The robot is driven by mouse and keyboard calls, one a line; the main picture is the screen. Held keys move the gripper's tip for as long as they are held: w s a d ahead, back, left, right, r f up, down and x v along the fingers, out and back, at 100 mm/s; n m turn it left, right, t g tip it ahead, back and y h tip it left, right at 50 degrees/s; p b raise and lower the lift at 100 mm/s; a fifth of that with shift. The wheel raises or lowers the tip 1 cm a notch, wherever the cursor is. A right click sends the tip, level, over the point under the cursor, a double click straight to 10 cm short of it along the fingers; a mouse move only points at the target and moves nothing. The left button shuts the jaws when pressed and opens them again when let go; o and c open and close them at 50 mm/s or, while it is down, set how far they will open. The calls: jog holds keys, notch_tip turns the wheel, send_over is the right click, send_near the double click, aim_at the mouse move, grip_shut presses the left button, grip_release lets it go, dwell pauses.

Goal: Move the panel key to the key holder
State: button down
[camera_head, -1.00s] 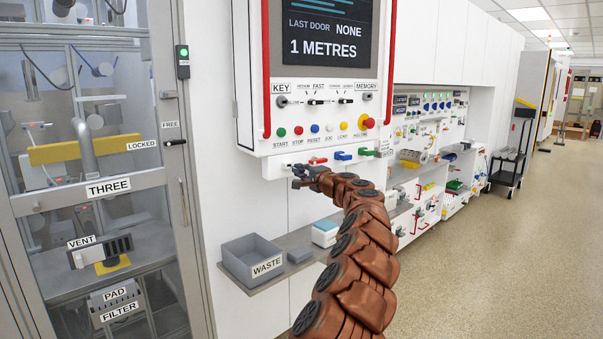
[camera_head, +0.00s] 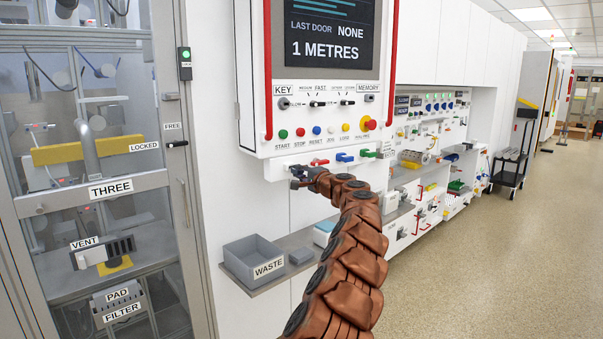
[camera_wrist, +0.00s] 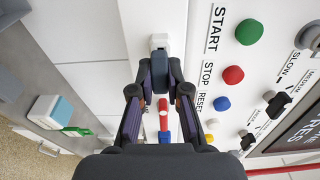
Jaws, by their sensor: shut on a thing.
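My gripper (camera_wrist: 159,82) is shut on a small dark grey piece (camera_wrist: 159,66), which seems to be the panel key. A white block (camera_wrist: 158,42) sits just past the piece, against the white ledge; I cannot tell whether the two are joined. In the head view my gripper (camera_head: 299,172) is at the left part of the ledge under the control panel, below the KEY lock (camera_head: 283,103). The fingers hide much of the held piece there. I cannot tell which part is the key holder.
The control panel (camera_head: 250,120) with its buttons and knobs is just above my gripper. Below are a shelf with a grey WASTE bin (camera_head: 240,262) and a white-and-blue box (camera_head: 323,233). A glass door marked THREE (camera_head: 60,207) is at the left. Open floor lies to the right.

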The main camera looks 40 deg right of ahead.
jog(key=shift+w+d+r, duration=0.1)
jog(key=shift+w, duration=0.25)
jog(key=shift+w+p, duration=0.4)
jog(key=c, duration=1.1)
grip_release()
jog(key=shift+s+r, duration=0.1)
jog(key=shift+s, duration=0.55)
jog(key=shift+s+a+f, duration=0.1)
jog(key=shift+s+a, duration=0.2)
jog(key=shift+s, duration=1.45)
jog(key=shift+s+a+f, duration=0.1)
jog(key=shift+s+a, duration=0.2)
jog(key=shift+s, duration=1.5)
jog(key=shift+s+a, duration=0.3)
jog(key=shift+s, duration=1.45)
